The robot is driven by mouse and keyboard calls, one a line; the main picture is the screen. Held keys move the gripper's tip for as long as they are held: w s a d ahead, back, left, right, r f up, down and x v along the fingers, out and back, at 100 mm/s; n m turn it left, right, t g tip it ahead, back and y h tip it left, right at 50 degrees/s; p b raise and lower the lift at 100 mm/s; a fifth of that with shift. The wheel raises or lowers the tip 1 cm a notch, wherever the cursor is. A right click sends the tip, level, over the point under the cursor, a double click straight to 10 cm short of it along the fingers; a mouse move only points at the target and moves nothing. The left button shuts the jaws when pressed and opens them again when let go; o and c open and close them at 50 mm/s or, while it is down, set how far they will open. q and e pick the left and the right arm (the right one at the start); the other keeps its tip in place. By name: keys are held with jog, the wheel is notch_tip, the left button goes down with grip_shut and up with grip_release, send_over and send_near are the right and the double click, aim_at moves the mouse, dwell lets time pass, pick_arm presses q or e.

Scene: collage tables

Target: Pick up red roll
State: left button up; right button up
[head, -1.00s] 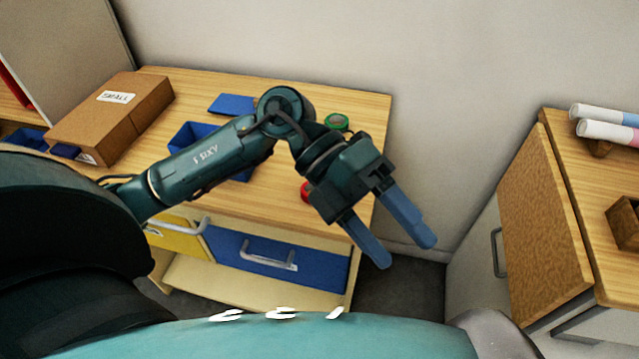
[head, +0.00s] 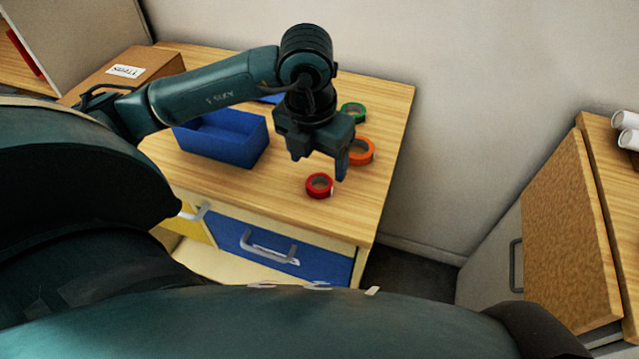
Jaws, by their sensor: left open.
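The red roll (head: 319,193) of tape lies flat near the front edge of the wooden table, clear of anything touching it. My left gripper (head: 326,171) points down above the table, just behind and above the red roll. My right gripper is out of view.
An orange roll (head: 368,152) lies beside my gripper, partly hidden by it, and a green roll (head: 353,112) lies further back. A blue bin (head: 241,152) stands to the left. A cardboard box (head: 151,70) is at the back left. The table's right side is bare.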

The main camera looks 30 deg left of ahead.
aim_at(318, 178)
pick_arm(q)
notch_tip(318, 178, down, 5)
jog(key=shift+w+f+p, duration=0.1)
jog(key=shift+f+p, duration=0.05)
jog(key=shift+p, duration=0.15)
jog(key=c, duration=1.1)
